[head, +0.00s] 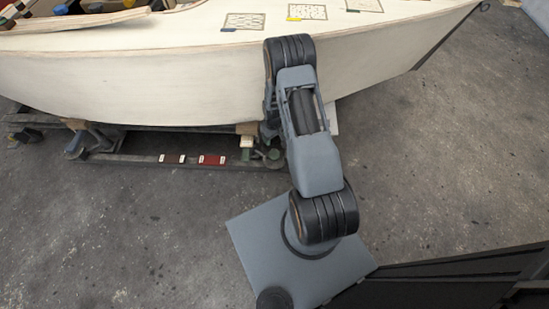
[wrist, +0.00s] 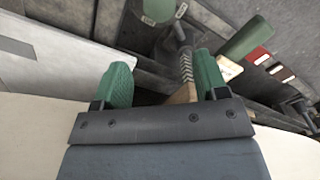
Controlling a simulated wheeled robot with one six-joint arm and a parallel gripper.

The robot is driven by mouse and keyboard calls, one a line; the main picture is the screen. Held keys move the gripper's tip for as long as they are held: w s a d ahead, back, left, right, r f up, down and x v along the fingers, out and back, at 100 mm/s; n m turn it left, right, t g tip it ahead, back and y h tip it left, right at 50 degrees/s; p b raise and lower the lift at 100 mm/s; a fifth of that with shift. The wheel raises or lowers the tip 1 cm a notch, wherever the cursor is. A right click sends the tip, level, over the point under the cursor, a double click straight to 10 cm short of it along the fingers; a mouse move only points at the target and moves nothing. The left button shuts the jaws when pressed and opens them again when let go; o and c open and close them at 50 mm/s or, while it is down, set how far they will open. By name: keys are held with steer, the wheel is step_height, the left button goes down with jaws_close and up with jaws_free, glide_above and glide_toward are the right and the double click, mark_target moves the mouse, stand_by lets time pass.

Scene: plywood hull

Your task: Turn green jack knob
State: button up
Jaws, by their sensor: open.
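A green knob (wrist: 158,10) with a pale mark shows at the top edge of the wrist view, partly cut off, beside a dark jack post with a threaded screw (wrist: 186,66). In the head view, a small green part (head: 272,154) shows low by the hull, partly behind my arm. My gripper (wrist: 163,78) has two green-padded fingers, spread apart with nothing held between them. The knob lies beyond the fingertips, apart from them. A wooden block (wrist: 182,95) shows between the fingers. In the head view my gripper is hidden behind my arm.
The pale plywood hull (head: 130,85) stands above a dark trolley (head: 130,158) with red-and-white blocks (head: 212,160). A second green piece (wrist: 246,38) lies right of the screw. A pale board (wrist: 45,60) is at left in the wrist view. The concrete floor (head: 110,230) is clear.

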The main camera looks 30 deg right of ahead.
mark_target(274, 154)
step_height(274, 154, down, 15)
steer(key=b, duration=0.4)
steer(key=shift+s+d+b, duration=0.1)
steer(key=shift+s+b, duration=0.05)
steer(key=shift+b, duration=0.15)
steer(key=shift+c, duration=0.5)
steer(key=c, duration=0.6)
steer(key=shift+o, duration=0.2)
